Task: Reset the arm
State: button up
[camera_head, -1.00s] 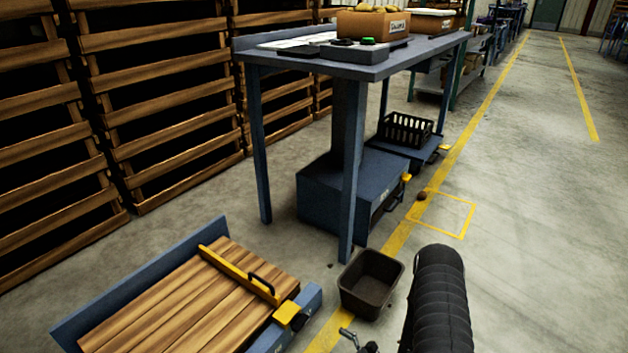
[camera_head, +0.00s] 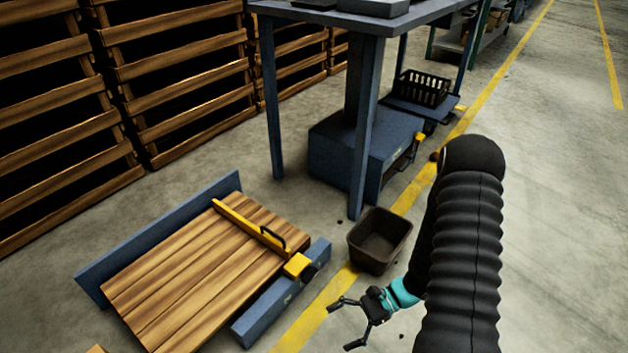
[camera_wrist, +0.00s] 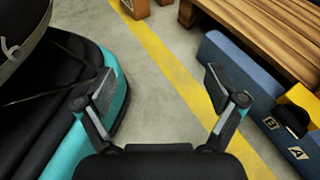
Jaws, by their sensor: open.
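My gripper (camera_head: 343,325) is at the lower middle of the head view, at the end of my black-sleeved arm, with its fingers apart. It hangs above the floor by the yellow line, just in front of a dark bin. In the wrist view my gripper (camera_wrist: 160,95) shows two spread fingers with only grey floor and the yellow line (camera_wrist: 175,70) between them. Nothing is held.
A dark empty bin (camera_head: 370,262) stands on the floor behind my gripper. A slatted wooden platform (camera_head: 200,275) with a yellow bar (camera_head: 245,228) and blue side rails lies to the left. A blue workbench (camera_head: 365,130) stands behind. Open floor lies to the right.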

jog(key=s+d+r+n+t+h+p, duration=0.1)
jog(key=d+r+n+h, duration=0.25)
jog(key=r, duration=0.55)
jog(key=d+r+n+t+h+p, duration=0.25)
jog(key=r+n+h, duration=0.2)
jog(key=r, duration=0.35)
jog(key=s+d+r+n+h+p, duration=0.1)
jog(key=d+r+n+h, duration=0.25)
jog(key=r, duration=0.55)
jog(key=s+r+n+t+h+p, duration=0.2)
jog(key=s+r+t, duration=0.2)
jog(key=r, duration=1.4)
jog(key=t, duration=0.3)
jog(key=shift+s+r+p, duration=0.15)
jog(key=shift+p, duration=0.25)
